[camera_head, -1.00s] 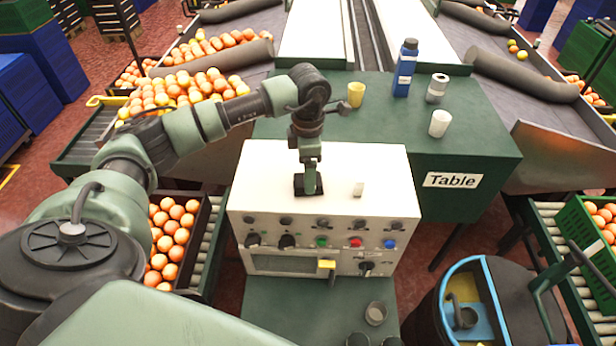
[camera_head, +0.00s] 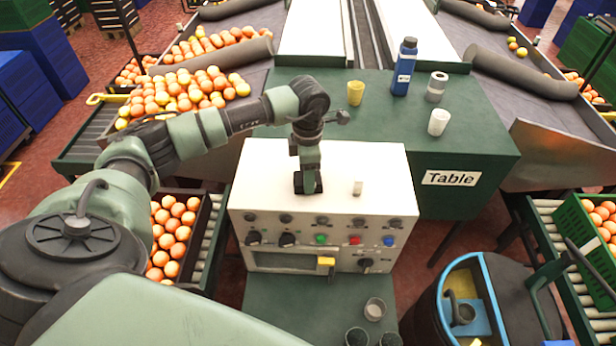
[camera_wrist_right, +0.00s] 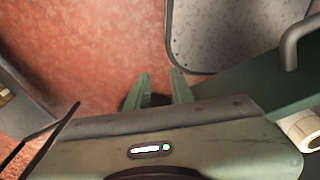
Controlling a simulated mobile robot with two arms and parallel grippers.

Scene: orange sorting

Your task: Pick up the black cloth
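My left gripper (camera_head: 308,186) points down at the white top of the control box (camera_head: 375,170) in the head view. A small dark patch shows at its tip. I cannot tell whether this patch is the black cloth or part of the gripper, nor whether the fingers are open or shut. No black cloth is clearly recognisable elsewhere. My right gripper (camera_wrist_right: 160,88) is in the right wrist view, with its two green fingers apart and nothing clearly held, above reddish floor.
A small pale block (camera_head: 357,188) stands on the box, right of my left gripper. Behind, the green table (camera_head: 470,150) carries a yellow cup (camera_head: 355,93), a blue bottle (camera_head: 404,67), a grey-white roll (camera_head: 436,87) and a white cup (camera_head: 438,122). An orange crate (camera_head: 207,225) is at left.

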